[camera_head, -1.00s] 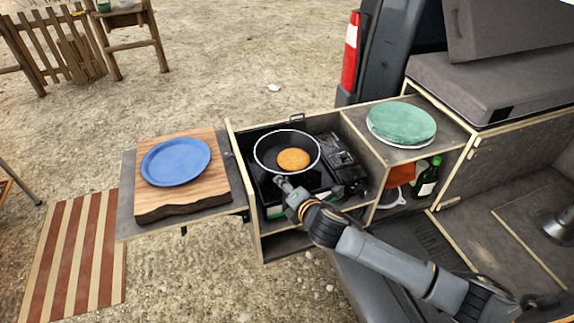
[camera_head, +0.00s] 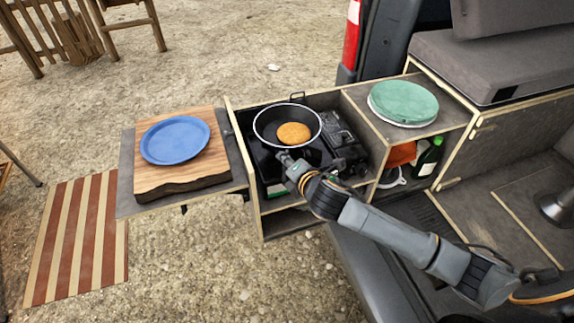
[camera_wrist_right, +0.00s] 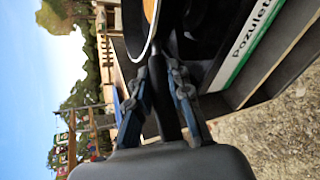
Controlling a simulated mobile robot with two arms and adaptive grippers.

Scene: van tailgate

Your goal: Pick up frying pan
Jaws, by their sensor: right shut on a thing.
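The black frying pan (camera_head: 270,133) with a pale rim is at the camp stove (camera_head: 343,143) in the open drawer. A golden-brown pancake (camera_head: 293,133) lies in it. My right gripper (camera_head: 283,158) is at the pan's near side, shut on its handle. In the right wrist view the dark handle (camera_wrist_right: 160,88) runs between the two fingers of my right gripper (camera_wrist_right: 160,75), and part of the pan's rim shows at the top. I cannot tell whether the pan touches the stove. My left gripper is in neither view.
A blue plate (camera_head: 174,140) lies on a wooden board (camera_head: 200,172) left of the drawer. Green plates (camera_head: 404,102) sit on the box to the right. A dark bottle (camera_head: 427,160) stands in the compartment below. The drawer's wooden walls (camera_head: 244,165) surround the stove.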

